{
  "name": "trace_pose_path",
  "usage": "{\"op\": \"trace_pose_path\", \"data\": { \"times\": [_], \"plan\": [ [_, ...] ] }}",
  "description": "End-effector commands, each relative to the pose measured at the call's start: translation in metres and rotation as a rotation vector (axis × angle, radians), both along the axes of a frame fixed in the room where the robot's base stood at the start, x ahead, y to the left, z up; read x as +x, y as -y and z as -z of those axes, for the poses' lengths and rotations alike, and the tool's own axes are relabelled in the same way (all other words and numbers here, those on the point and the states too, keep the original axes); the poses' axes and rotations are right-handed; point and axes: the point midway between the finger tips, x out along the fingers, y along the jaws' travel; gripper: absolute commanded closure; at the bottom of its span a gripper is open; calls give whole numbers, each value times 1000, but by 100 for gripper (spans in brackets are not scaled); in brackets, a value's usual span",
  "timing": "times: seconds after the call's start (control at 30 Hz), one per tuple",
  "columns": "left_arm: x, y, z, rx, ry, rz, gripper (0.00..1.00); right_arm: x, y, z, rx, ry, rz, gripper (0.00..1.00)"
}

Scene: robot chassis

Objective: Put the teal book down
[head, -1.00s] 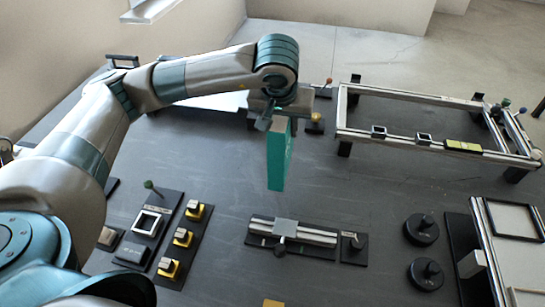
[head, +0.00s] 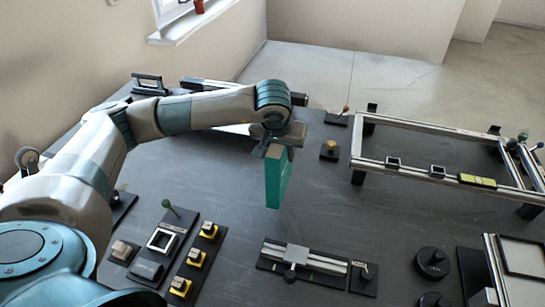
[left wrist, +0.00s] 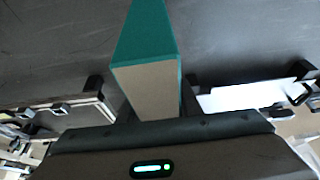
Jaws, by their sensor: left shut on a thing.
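The teal book (head: 277,182) hangs upright below my left gripper (head: 277,148) in the head view, above the dark table (head: 225,180). My left gripper is shut on its upper end. In the left wrist view the teal book (left wrist: 148,40) shows its teal cover and pale page edge between the fingers (left wrist: 155,105). I cannot tell exactly how far its lower end is from the table top. My right gripper is not in view.
A slider rail (head: 305,262) is in front of the book. A panel with yellow-based buttons (head: 196,257) lies at front left. A raised metal frame (head: 430,150) stands at right, with black round knobs (head: 432,262) nearer. Bare table surrounds the book.

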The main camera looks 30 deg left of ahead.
Motion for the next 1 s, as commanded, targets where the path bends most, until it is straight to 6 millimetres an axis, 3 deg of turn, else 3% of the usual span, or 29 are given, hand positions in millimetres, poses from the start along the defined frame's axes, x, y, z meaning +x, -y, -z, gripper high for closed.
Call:
{"op": "trace_pose_path", "data": {
  "times": [0.13, 0.3, 0.77, 1.0],
  "plan": [
    [10, -24, 11, 2, 0, -4, 100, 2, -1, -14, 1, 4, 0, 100],
    [18, -37, 22, -1, 1, -1, 100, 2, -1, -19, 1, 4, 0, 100],
    [20, -41, 27, -1, 2, 1, 100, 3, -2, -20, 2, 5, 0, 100],
    [18, -41, 48, 0, -2, 0, 100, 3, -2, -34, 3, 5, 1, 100]
  ]
}}
